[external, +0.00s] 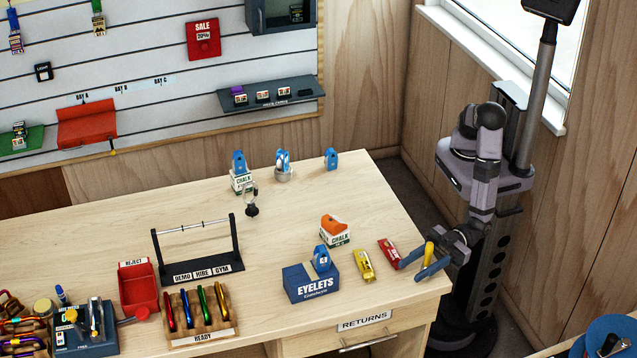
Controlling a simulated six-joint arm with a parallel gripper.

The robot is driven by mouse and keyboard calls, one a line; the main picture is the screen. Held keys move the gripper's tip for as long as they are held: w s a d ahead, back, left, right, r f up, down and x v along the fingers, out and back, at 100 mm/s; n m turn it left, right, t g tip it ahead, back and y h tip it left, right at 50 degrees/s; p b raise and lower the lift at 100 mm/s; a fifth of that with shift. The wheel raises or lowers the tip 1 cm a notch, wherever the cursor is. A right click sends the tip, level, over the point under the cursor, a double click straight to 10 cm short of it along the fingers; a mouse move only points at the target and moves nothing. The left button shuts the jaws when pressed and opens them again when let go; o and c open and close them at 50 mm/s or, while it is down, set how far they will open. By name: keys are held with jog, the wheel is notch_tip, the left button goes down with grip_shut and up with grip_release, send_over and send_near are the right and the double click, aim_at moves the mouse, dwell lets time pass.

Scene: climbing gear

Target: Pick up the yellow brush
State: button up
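A narrow yellow upright piece (429,249), which looks like the handle of the yellow brush, shows at my gripper near the table's right edge. Its lower end is hidden or too small to make out. My gripper (411,271) has two blue fingers, spread apart and pointing left over the front right corner of the table. The yellow piece shows between or just behind the fingers; I cannot tell whether it touches them. No bristles are visible.
A red packet (388,252) lies close to the fingertips, with a yellow packet (364,266) left of it. The right back of the tabletop (375,195) is clear.

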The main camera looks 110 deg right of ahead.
jog(key=shift+c, duration=0.3)
grip_shut()
jog(key=shift+r, duration=0.15)
